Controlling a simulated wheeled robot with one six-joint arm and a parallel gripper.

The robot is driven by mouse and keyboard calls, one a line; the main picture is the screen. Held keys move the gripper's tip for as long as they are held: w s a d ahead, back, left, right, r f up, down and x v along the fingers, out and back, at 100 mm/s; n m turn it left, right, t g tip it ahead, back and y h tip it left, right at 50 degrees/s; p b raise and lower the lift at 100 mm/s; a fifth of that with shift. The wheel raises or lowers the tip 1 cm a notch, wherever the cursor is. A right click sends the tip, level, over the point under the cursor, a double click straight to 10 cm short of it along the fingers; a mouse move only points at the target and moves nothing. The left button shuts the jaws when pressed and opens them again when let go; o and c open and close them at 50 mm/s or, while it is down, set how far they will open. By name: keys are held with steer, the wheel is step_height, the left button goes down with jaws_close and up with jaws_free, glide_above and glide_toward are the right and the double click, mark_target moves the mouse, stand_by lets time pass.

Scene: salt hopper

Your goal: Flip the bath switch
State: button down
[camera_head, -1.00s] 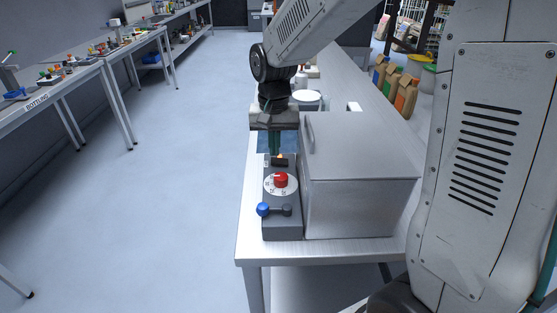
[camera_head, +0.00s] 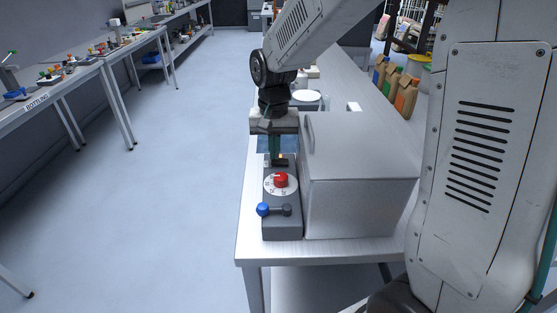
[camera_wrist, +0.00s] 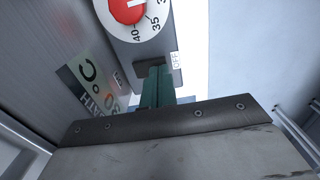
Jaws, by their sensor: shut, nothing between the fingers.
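The bath's grey control box (camera_head: 282,226) stands at the table's near left edge, against the big metal bath (camera_head: 358,205). It carries a red knob on a white dial (camera_head: 281,181) and a blue-ended lever (camera_head: 264,209). The bath switch's dark plate (camera_head: 281,161) is at the box's far end, beyond the dial. My gripper (camera_head: 276,155) is shut and empty, its teal fingers pointing down at that plate. In the wrist view the fingertips (camera_wrist: 157,72) overlap the dark plate beside an OFF label (camera_wrist: 176,59). They hide most of the switch, so its position and any contact are unclear.
The bath's tall side stands close to the right of my gripper. White round items (camera_head: 306,97) and paper bags (camera_head: 405,95) are farther back. Open floor (camera_head: 150,200) lies left of the table, with a bottling bench (camera_head: 50,95) beyond.

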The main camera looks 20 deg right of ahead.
steer(key=shift+f, duration=0.4)
steer(key=shift+r, duration=3.55)
steer(key=shift+s, duration=0.1)
steer(key=s+a+r+m+t+y, duration=0.1)
steer(key=s+a+r+m+y, duration=0.15)
steer(key=s, duration=0.95)
steer(key=s+a+r+m+t+y, duration=0.1)
steer(key=s+r, duration=0.2)
steer(key=s, duration=0.8)
steer(key=s+d+f+n+h, duration=0.1)
steer(key=s+d+n+h, duration=0.2)
steer(key=d+n, duration=0.3)
steer(key=shift+s+d+f+n+g, duration=0.25)
steer(key=shift+s+f+n+g, duration=0.15)
steer(key=shift+n, duration=0.65)
